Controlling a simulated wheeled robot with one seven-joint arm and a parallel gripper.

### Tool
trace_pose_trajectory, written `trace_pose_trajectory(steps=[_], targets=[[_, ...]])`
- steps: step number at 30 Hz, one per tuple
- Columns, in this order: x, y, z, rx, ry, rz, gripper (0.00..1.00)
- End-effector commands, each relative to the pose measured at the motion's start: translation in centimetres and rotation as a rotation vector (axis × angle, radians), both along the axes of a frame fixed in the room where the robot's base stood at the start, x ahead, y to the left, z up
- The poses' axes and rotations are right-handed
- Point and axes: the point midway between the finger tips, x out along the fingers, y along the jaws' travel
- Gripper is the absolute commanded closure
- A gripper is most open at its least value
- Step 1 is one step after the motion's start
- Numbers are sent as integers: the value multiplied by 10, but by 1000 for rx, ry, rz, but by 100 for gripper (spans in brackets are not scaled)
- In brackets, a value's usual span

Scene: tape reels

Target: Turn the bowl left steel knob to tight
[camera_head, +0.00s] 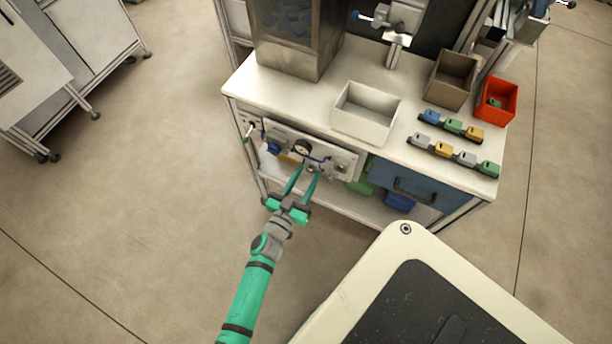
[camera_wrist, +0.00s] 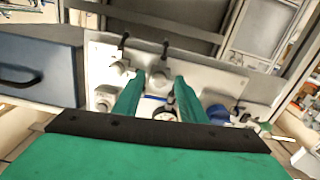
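A pale control panel (camera_head: 345,160) is on the front of the workbench, below its top. It carries a round gauge (camera_head: 302,147) and several small knobs. The panel (camera_wrist: 205,75) also fills the middle of the wrist view. There, two light knobs (camera_wrist: 121,72) and (camera_wrist: 105,98) lie left of my fingers. I cannot tell which one is the bowl left steel knob. My gripper (camera_head: 307,167) reaches toward the panel below the gauge. Its two green fingers are apart, with nothing clearly held between them. Their tips (camera_wrist: 160,77) hide part of the panel, and I cannot tell whether they touch it.
A blue drawer (camera_head: 400,187) is right of the panel. On the bench top (camera_head: 415,125) are a white bin (camera_head: 365,112), a brown bin (camera_head: 451,80), a red bin (camera_head: 497,100) and rows of small coloured blocks. A large clear-sided hopper (camera_head: 298,35) stands behind.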

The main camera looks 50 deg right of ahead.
Motion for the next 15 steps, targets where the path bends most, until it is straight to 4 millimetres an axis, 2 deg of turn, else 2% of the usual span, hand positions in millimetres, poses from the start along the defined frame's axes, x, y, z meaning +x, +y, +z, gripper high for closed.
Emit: trace_pose_trajectory(steps=[6,10,11,15], targets=[[0,-1,0,0,0,-1,64],[0,0,0,0,0,-1,96],[0,0,0,0,0,-1,100],[0,0,0,0,-1,-1,100]])
